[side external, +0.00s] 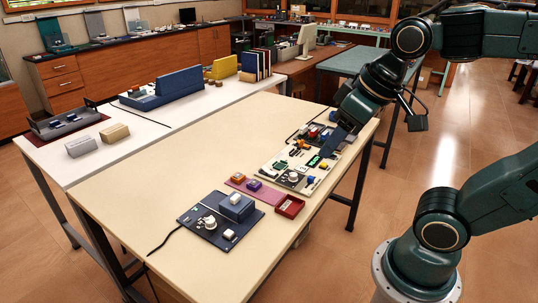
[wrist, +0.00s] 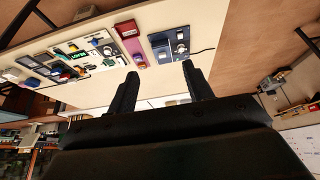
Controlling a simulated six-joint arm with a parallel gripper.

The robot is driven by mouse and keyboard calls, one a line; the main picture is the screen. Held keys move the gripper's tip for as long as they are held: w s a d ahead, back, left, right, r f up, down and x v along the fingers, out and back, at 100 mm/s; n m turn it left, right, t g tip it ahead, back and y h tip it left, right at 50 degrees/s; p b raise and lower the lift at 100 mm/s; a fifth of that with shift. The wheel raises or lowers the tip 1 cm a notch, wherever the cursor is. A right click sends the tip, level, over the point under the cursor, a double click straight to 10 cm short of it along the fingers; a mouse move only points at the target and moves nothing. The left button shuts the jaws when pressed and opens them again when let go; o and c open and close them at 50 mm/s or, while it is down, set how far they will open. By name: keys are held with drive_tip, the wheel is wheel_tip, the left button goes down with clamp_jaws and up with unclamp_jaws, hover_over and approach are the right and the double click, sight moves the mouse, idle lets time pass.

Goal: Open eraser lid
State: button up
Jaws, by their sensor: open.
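A dark blue board (side external: 212,222) lies near the front of the cream table, carrying a round white knob and a blue box (side external: 238,208) with a pale block on its top. This box may be the eraser, its top the lid; no label is readable. The lid appears down. The board also shows small in the wrist view (wrist: 161,48), ahead of my fingers and slightly right. My gripper (wrist: 160,69) is open with nothing between its fingers. In the side view my gripper (side external: 333,142) hangs over the far right end of the table, well away from the blue box.
A pale board (side external: 285,184) with several coloured parts lies below my gripper. Between the boards are a maroon strip (side external: 262,193) with small blocks and a red tray (side external: 289,207). A black cable runs off the blue board. The table's left part is clear.

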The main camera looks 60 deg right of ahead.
drive_tip(key=w+g, duration=0.1)
drive_tip(key=w, duration=0.7)
drive_tip(key=g, duration=0.4)
hover_over(235, 196)
wheel_tip(235, 196, down, 14)
drive_tip(key=shift+r, duration=0.15)
drive_tip(key=shift+f, duration=6.9)
clamp_jaws()
